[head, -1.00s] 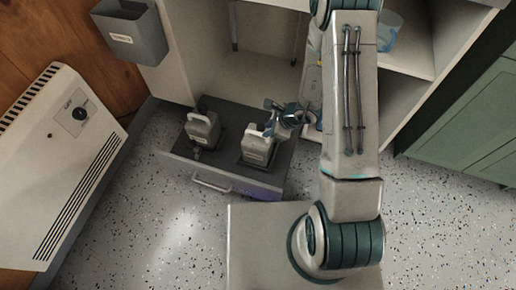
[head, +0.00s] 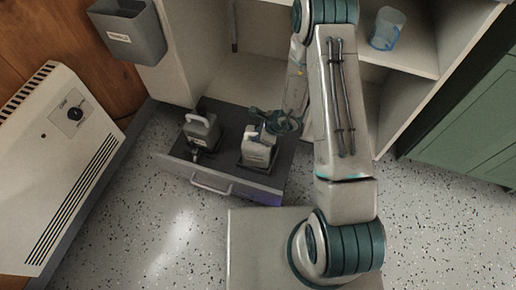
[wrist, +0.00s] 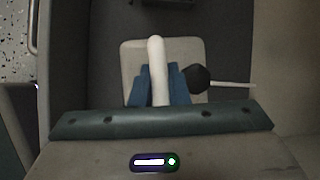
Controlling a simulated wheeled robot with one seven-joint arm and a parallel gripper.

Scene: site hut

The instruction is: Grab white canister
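The white canister (head: 256,154) stands upright in the right part of an open drawer, with a label on its front. In the wrist view its pale body (wrist: 195,55) lies below my gripper, and its white handle (wrist: 156,60) runs between the two blue fingers. My gripper (head: 263,124) is at the top of the canister. The fingers (wrist: 159,86) sit close against both sides of the handle and look shut on it. A black cap with a thin white spout (wrist: 197,79) is just right of the fingers.
A grey canister (head: 202,132) stands left in the same drawer (head: 222,177). A heater (head: 62,165) and a wall bin (head: 130,35) are at left. A clear blue cup (head: 387,28) stands on the shelf at upper right. Green cabinets (head: 470,125) are at right.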

